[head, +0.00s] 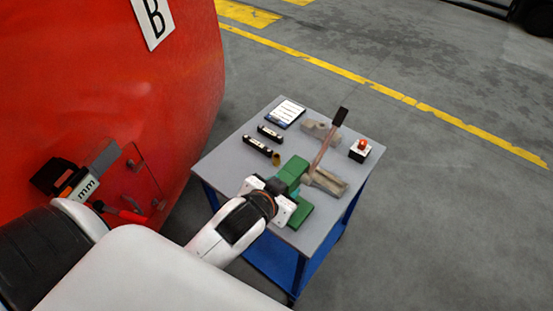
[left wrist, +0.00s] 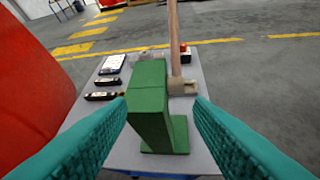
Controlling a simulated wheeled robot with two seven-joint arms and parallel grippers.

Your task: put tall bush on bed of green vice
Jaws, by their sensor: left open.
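The green vice (head: 293,169) stands on the grey table and is partly hidden by my left gripper (head: 286,187) in the head view. In the left wrist view the green vice (left wrist: 148,104) rises as a tall block above a flat green base. My left gripper (left wrist: 160,110) is open, its teal fingers spread to either side of the vice, with nothing clearly held. A small brass-coloured round piece (head: 276,159), which looks like the bush, stands beside a black block, behind the vice. My right gripper is not in view.
Two black blocks (head: 257,145), a tablet (head: 286,113) and a red-button box (head: 360,150) are on the grey table (head: 232,152). A red train nose (head: 110,80) is at left.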

